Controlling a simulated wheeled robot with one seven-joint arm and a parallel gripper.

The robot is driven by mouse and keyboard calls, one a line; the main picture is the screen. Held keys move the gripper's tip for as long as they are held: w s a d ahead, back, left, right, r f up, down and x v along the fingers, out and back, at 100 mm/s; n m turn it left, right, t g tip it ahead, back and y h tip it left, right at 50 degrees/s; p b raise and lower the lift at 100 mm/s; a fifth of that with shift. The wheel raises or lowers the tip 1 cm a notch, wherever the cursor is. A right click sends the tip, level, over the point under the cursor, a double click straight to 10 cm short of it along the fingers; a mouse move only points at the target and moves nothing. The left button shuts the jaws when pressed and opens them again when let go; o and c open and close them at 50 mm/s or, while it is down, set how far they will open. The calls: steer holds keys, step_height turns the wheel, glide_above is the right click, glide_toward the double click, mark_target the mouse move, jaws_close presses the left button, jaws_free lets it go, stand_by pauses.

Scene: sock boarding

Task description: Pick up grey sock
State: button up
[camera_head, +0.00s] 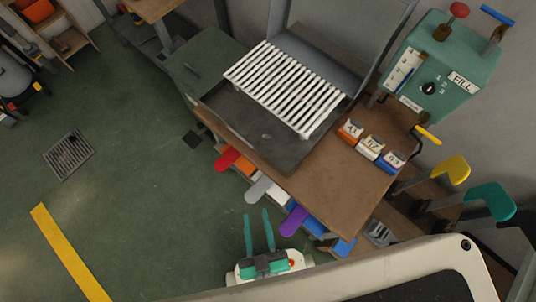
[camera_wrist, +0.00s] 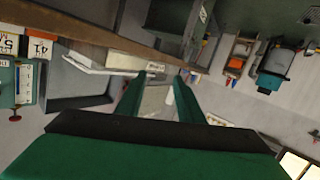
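The grey sock (camera_head: 258,190) is a pale grey, rounded shape sticking out below the front edge of the workbench, in a row of coloured ones. My gripper (camera_head: 257,213) is below it in the head view, with its two teal fingers apart and pointing up toward the row. The fingertips look separate from the sock, but I cannot judge the depth. In the wrist view my gripper (camera_wrist: 163,78) also shows open, with nothing held between the fingers. I cannot make out the grey sock in the wrist view.
A red sock (camera_head: 227,158) and an orange one lie left of the grey one; a purple sock (camera_head: 294,220) is to the right. The workbench (camera_head: 345,185) carries a white slatted rack (camera_head: 285,85) and labelled boxes. A green machine (camera_head: 440,70) stands behind. Open floor is left.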

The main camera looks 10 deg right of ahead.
step_height(320, 180, down, 22)
steer(key=w+a+n+t+h, duration=0.1)
steer(key=w+a+n, duration=0.15)
steer(key=n, duration=0.45)
steer(key=n+t+h, duration=0.1)
steer(key=n+h, duration=0.1)
steer(key=n, duration=0.5)
glide_toward(252, 191)
steer(key=s+f, duration=0.1)
steer(key=shift+w+d+f+n, duration=0.2)
steer(key=shift+w+d+n, duration=0.1)
steer(key=shift+w+d, duration=0.15)
steer(key=w, duration=0.4)
steer(key=shift+w+d, duration=0.3)
steer(key=shift+w, duration=0.1)
steer(key=shift+w+d+r, duration=0.1)
steer(key=shift+w+r, duration=0.05)
steer(key=shift+w, duration=1.15)
steer(key=shift+w+d+r, duration=0.1)
steer(key=shift+w, duration=1.15)
jaws_close()
